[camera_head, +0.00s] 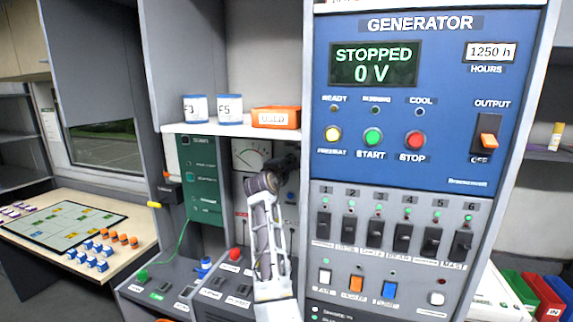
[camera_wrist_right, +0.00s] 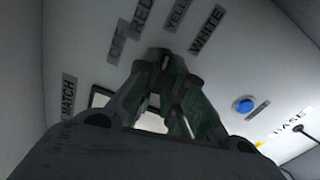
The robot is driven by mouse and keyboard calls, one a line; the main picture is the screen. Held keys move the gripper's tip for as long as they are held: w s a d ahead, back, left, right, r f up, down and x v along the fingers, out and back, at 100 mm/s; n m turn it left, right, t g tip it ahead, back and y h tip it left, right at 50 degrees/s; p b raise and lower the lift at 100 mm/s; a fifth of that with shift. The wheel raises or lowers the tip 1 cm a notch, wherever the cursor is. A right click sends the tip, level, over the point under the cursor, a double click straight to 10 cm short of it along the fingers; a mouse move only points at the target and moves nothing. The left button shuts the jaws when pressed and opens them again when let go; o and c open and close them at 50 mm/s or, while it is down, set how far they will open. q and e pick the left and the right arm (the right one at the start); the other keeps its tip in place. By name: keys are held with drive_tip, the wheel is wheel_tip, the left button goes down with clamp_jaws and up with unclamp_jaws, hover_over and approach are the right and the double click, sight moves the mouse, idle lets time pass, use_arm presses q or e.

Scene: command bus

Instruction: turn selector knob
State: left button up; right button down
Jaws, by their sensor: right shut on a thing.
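My right gripper (camera_head: 288,165) is up against a light panel (camera_head: 248,148) in the recess left of the generator cabinet. In the right wrist view its two fingers (camera_wrist_right: 166,62) are closed together at the panel. The labels OFF, RED, YELLOW and WHITE (camera_wrist_right: 207,29) fan out around the fingertips. The selector knob is hidden between and behind the fingers, so I cannot tell which label it points to. A MATCH label (camera_wrist_right: 68,95) is at the left. My left gripper is not in view.
The blue generator panel (camera_head: 345,165) reads STOPPED, 0 V. A shelf (camera_head: 200,129) above my gripper holds two tins and an orange box (camera_head: 276,118). A blue button (camera_wrist_right: 243,105) is right of the fingers. A desk console (camera_head: 150,290) with buttons lies below.

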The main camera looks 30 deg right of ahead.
drive_tip(key=shift+f, duration=0.15)
drive_tip(key=c, duration=1.5)
unclamp_jaws()
drive_tip(key=shift+s+a, duration=0.1)
drive_tip(key=shift+v, duration=3.6)
